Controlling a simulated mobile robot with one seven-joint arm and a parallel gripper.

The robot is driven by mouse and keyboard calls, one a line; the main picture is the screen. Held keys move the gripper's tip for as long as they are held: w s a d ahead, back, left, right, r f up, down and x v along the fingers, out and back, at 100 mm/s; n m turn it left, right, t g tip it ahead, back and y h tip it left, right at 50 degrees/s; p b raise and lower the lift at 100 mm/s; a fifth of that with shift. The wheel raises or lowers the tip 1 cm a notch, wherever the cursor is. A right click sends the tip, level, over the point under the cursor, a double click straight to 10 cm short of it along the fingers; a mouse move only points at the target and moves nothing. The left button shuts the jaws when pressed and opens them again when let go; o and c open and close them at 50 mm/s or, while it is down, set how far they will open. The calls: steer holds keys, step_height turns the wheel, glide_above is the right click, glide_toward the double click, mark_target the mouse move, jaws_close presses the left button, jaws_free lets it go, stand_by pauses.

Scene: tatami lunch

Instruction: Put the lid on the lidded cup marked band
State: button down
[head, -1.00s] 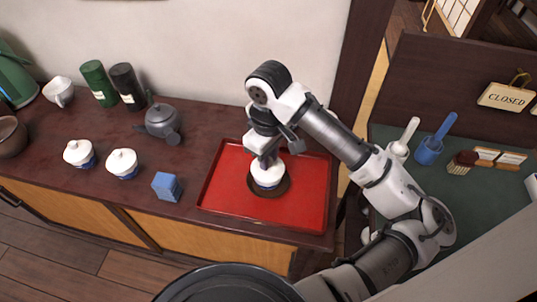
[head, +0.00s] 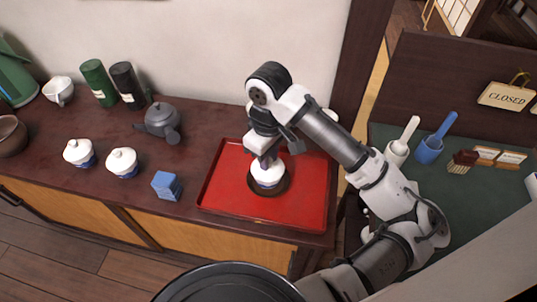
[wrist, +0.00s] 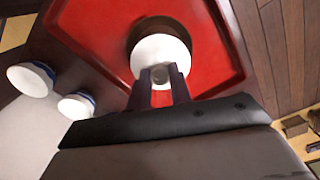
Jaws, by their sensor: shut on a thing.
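A white cup with a blue band (head: 268,184) stands on a dark round saucer (head: 284,187) on the red tray. A white lid (wrist: 161,50) is at its top, and my gripper (head: 268,161) is shut on the lid's knob (wrist: 160,73) from above. The wrist view shows both dark fingertips at the knob. In the head view the lid is over the cup's mouth; I cannot tell whether it rests fully on the rim. Two other white cups with blue bands, a left one (head: 78,152) and a right one (head: 122,162), stand on the counter with lids on.
The red tray (head: 225,190) has a raised rim.

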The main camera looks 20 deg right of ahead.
steer(key=c, duration=0.8)
jaws_free()
steer(key=shift+r, duration=0.1)
steer(key=shift+r+p, duration=2.95)
steer(key=shift+p, duration=0.15)
steer(key=shift+c, duration=0.4)
jaws_close()
